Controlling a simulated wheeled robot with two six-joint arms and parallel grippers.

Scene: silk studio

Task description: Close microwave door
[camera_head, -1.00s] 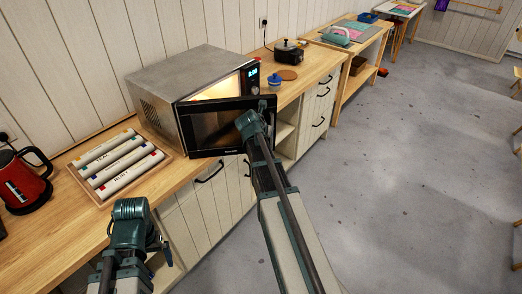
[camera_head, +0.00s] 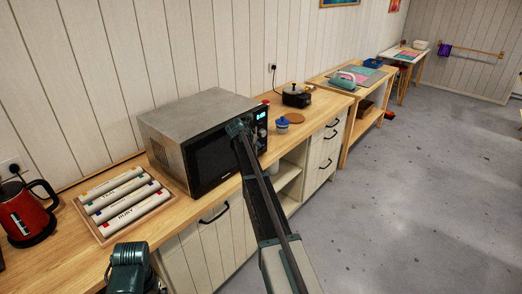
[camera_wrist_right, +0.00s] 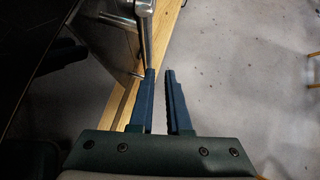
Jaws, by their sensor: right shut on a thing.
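The microwave (camera_head: 198,112) stands on the wooden counter, a grey box with a lit display. Its black door (camera_head: 212,160) lies flat or nearly flat against the front; I cannot tell if a small gap is left. My right gripper (camera_head: 238,127) is at the door's right edge, beside the control panel, shut on the door handle. In the right wrist view the pale handle bar (camera_wrist_right: 146,35) runs down to the fingers (camera_wrist_right: 163,75), which partly hide the contact. Part of my left arm shows at the bottom left of the head view; its fingertips cannot be made out.
A tray of labelled rolls (camera_head: 122,200) and a red kettle (camera_head: 27,212) stand left of the microwave. The grey floor (camera_head: 400,200) in front is clear.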

